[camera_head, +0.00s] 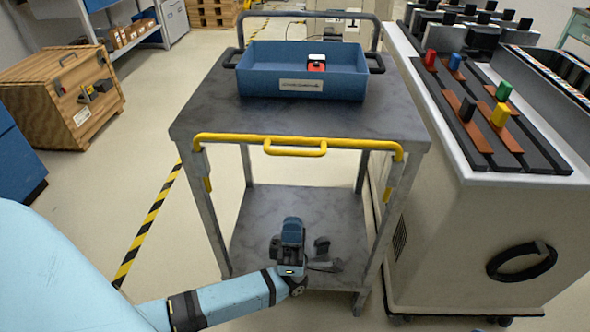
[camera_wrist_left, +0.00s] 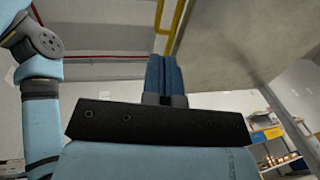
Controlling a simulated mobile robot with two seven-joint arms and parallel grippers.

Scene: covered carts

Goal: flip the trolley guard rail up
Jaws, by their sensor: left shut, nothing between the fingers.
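The trolley (camera_head: 195,110) has a grey top and a lower shelf (camera_head: 335,215). Its yellow guard rail (camera_head: 225,138) runs along the near edge of the top, with a small yellow grab loop (camera_head: 295,151) at its middle. My left gripper (camera_head: 292,222) appears below the loop, in front of the lower shelf, with a visible gap to the rail. In the left wrist view my blue fingers (camera_wrist_left: 163,72) are shut and empty, pointing up. Part of the yellow rail (camera_wrist_left: 172,28) shows beyond the fingertips, apart from them. My right gripper is out of view.
A blue tray (camera_head: 255,80) holding a small red and white item (camera_head: 316,63) sits on the trolley top. A grey cabinet (camera_head: 470,230) with coloured handles stands close on the right. A wooden crate (camera_head: 60,95) is at left. Floor left of the trolley is clear.

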